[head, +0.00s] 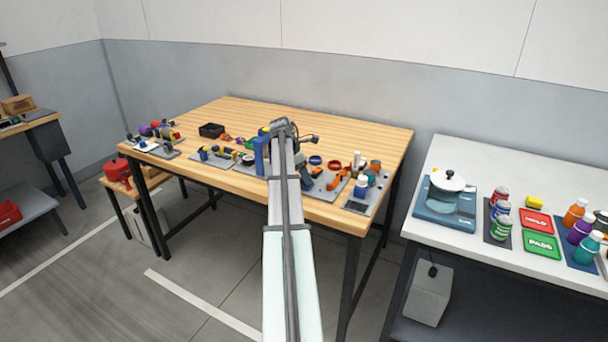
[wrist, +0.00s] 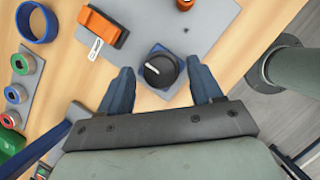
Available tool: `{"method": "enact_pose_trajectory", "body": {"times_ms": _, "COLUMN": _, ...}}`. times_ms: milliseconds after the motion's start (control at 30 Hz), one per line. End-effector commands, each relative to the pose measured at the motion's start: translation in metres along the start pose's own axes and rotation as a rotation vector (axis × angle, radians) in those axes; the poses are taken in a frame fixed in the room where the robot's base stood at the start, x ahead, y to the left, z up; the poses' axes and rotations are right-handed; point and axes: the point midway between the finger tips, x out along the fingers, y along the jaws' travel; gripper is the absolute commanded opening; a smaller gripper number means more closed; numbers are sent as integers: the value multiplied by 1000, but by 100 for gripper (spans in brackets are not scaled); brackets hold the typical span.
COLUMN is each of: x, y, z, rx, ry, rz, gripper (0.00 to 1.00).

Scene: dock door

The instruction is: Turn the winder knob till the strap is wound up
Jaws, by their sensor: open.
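In the wrist view, a round black knob (wrist: 160,71) with a white pointer line sits on a small dark blue square base (wrist: 152,91) on a grey mat. I take it for the winder knob. My gripper (wrist: 160,66) is open, with one blue finger on each side of the knob and a visible gap to both. Whether the fingertips are down at knob height is hard to tell. An orange block (wrist: 106,27) with a white strip (wrist: 95,49) lies up and left of the knob; I cannot tell whether the strip is the strap. In the head view my arm hides the knob.
A grey-green cylinder (wrist: 290,75) is at the right. The wooden workbench (head: 345,125) is clear at its back right. A white table (head: 480,160) stands at the right.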

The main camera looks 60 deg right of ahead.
Motion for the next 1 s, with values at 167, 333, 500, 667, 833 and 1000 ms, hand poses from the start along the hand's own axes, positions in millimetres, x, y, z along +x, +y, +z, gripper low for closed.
{"method": "enact_pose_trajectory", "body": {"times_ms": 167, "x": 3, "y": 0, "z": 0, "rx": 0, "ry": 0, "rz": 0, "gripper": 65}}
{"method": "enact_pose_trajectory", "body": {"times_ms": 333, "x": 3, "y": 0, "z": 0, "rx": 0, "ry": 0, "rz": 0, "gripper": 65}}
{"method": "enact_pose_trajectory", "body": {"times_ms": 500, "x": 3, "y": 0, "z": 0, "rx": 0, "ry": 0, "rz": 0, "gripper": 50}}
{"method": "enact_pose_trajectory", "body": {"times_ms": 667, "x": 3, "y": 0, "z": 0, "rx": 0, "ry": 0, "rz": 0, "gripper": 34}}
{"method": "enact_pose_trajectory", "body": {"times_ms": 833, "x": 3, "y": 0, "z": 0, "rx": 0, "ry": 0, "rz": 0, "gripper": 18}}
{"method": "enact_pose_trajectory", "body": {"times_ms": 1000, "x": 3, "y": 0, "z": 0, "rx": 1, "ry": 0, "rz": 0, "gripper": 10}}
